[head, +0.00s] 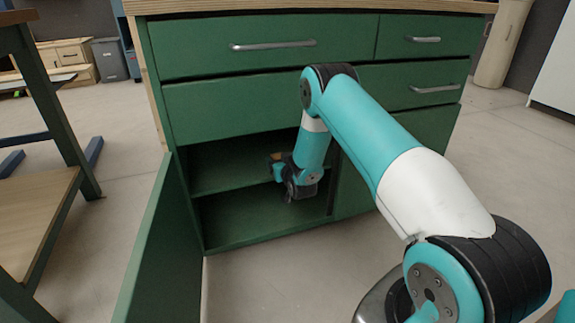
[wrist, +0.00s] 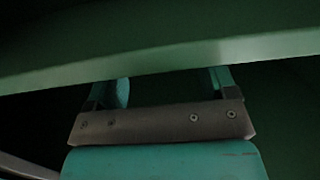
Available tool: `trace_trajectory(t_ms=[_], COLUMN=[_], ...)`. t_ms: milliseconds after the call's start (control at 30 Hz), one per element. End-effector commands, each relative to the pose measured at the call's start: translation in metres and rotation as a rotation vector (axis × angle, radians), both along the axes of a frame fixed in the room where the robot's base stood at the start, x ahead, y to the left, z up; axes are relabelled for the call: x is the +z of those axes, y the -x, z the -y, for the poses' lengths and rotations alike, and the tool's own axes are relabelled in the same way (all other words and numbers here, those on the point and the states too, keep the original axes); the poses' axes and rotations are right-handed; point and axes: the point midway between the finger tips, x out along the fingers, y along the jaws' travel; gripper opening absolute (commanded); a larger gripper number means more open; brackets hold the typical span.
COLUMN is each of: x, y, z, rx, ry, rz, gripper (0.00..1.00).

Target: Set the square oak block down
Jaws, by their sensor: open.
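My gripper (head: 277,169) reaches into the open lower compartment of the green cabinet (head: 255,225), near the middle shelf (head: 225,180). In the wrist view my gripper (wrist: 170,88) has its two teal fingers wide apart, with their tips hidden behind a green edge that crosses the picture. I see nothing between the visible parts of the fingers. A small orange-brown patch (head: 277,156) shows beside my gripper in the head view; I cannot tell if it is the square oak block. The block is not clearly visible in either view.
The cabinet door (head: 152,245) stands open on the left. Closed drawers (head: 265,45) are above the compartment, and a closed green panel (head: 355,185) is to its right. A workbench with a wooden lower shelf (head: 35,215) stands at the left. The compartment's lower floor looks clear.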

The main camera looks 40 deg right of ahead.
Motion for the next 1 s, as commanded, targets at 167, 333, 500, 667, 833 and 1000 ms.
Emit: trace_trajectory(t_ms=[167, 333, 500, 667, 833, 1000], x=[0.011, 0.014, 0.017, 0.049, 0.112, 0.178], y=[0.040, 0.069, 0.081, 0.066, 0.062, 0.106], z=[-0.012, -0.020, -0.025, -0.052, -0.124, -0.209], rx=[-0.001, 0.002, 0.004, 0.050, 0.189, 0.382], ry=[-0.002, -0.001, -0.004, -0.062, -0.183, -0.263], rz=[-0.006, -0.003, -0.005, -0.079, -0.285, -0.528], gripper=[0.78, 0.78, 0.78, 0.78, 0.78, 0.78])
